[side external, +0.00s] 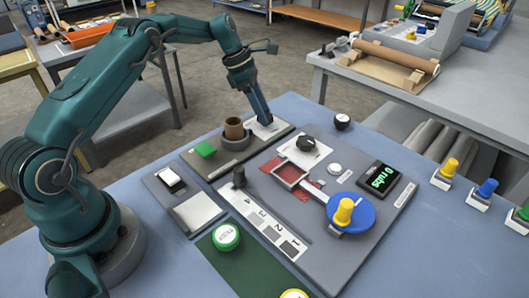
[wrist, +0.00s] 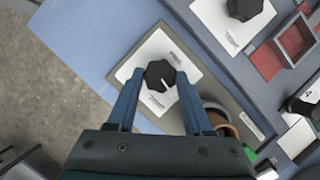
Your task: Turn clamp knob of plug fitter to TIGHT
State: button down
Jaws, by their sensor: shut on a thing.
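The clamp knob (wrist: 160,75) is black and many-sided with a white pointer line. It sits on a white label plate (wrist: 140,66) whose small print I cannot read. The pointer line runs toward the lower right in the wrist view. My gripper (wrist: 158,76) has its fingers on either side of the knob and is shut on it. In the side view my gripper (side external: 267,120) reaches down to the white plate (side external: 279,129) at the far end of the plug fitter's grey base (side external: 189,157), hiding the knob. A brown cylinder (side external: 233,128) stands in a grey ring on this base.
A green block (side external: 205,149) lies on the same base. Another black knob (side external: 306,143) on a white plate stands to the right, near a red tray (side external: 290,176) and a blue disc with a yellow knob (side external: 343,211).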

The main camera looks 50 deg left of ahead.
jog(key=shift+w+m, duration=0.1)
jog(key=shift+m, duration=0.5)
jog(key=shift+h, duration=0.3)
jog(key=shift+c, duration=1.5)
grip_release()
jog(key=shift+r, duration=0.1)
jog(key=shift+v, duration=2.5)
